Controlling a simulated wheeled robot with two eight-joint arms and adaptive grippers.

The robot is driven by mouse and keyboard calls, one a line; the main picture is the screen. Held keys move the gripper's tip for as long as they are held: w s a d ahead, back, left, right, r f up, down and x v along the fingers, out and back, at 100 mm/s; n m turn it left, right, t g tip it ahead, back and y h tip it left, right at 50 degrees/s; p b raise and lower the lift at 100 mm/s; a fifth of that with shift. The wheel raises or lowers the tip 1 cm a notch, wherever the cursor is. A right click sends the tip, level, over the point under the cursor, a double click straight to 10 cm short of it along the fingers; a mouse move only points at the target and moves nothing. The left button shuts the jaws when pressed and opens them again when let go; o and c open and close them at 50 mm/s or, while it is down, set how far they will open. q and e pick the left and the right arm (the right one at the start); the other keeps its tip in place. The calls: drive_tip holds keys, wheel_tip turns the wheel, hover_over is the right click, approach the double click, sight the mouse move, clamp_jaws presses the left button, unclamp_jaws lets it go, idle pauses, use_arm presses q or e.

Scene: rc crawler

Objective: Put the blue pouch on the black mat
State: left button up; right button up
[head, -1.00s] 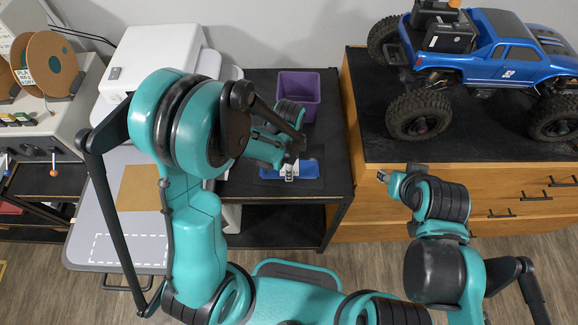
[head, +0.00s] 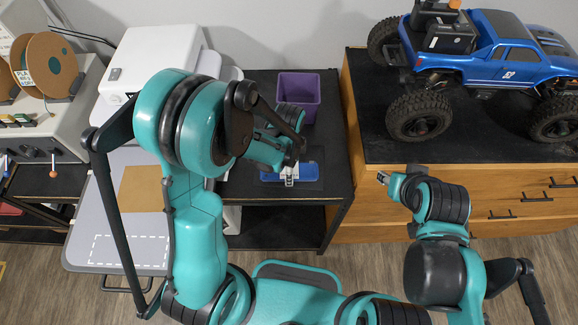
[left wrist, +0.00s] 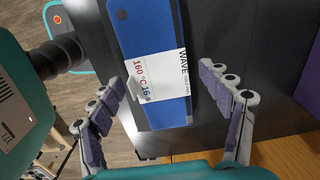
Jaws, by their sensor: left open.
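The blue pouch (head: 308,173), a flat strip, lies on the dark top of the small cart. In the left wrist view the blue pouch (left wrist: 152,38) carries a white label with red and blue print. My left gripper (head: 290,179) is over the pouch; in its wrist view the open fingers (left wrist: 166,98) stand on either side, with a gap to the pouch. My right gripper (head: 382,177) is away to the right; its fingers are too small to judge.
A purple bin (head: 299,92) stands behind the pouch on the cart. A blue RC crawler (head: 505,62) sits on the wooden drawer cabinet (head: 400,200) to the right. A white printer (head: 155,55) and grey table (head: 120,225) are at the left.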

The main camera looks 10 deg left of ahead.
use_arm(q)
wheel_tip(320, 180, up, 12)
drive_tip(key=p, duration=0.2)
drive_tip(key=s+a+r+n+t, duration=0.7)
drive_tip(key=r+n, duration=0.3)
drive_tip(key=n, duration=0.5)
drive_tip(key=shift+s+a+r+n, duration=0.15)
drive_tip(key=shift+s+a+n, duration=0.25)
drive_tip(key=shift+s+a, duration=0.5)
drive_tip(key=shift+d, duration=0.1)
